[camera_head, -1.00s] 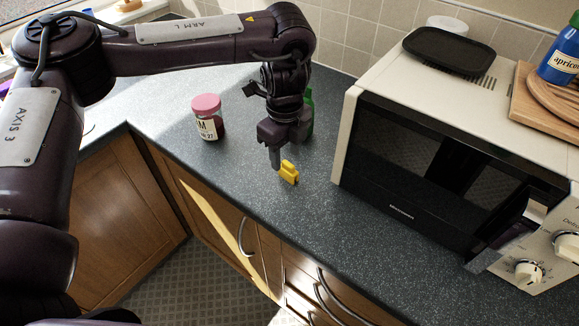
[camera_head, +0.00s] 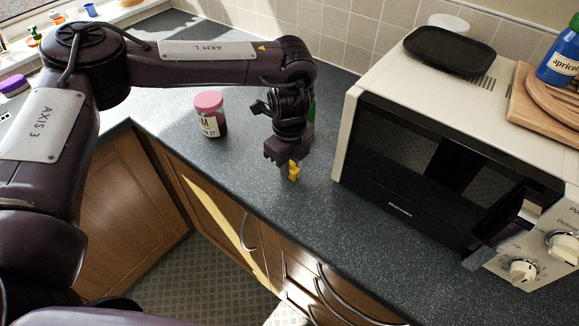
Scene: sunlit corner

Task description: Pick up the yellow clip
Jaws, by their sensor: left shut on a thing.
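The yellow clip (camera_head: 294,172) is at the dark speckled counter, near its front edge and left of the microwave. My left gripper (camera_head: 289,168) comes down over it from above and is shut on it. The gripper's fingers hide part of the clip. I cannot tell whether the clip still touches the counter. My right gripper is not in view.
A jar with a pink lid (camera_head: 210,114) stands to the left of the gripper. A green thing (camera_head: 311,108) is partly hidden behind the gripper. The microwave (camera_head: 400,170) stands close on the right. The counter (camera_head: 245,165) is clear in front of the jar.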

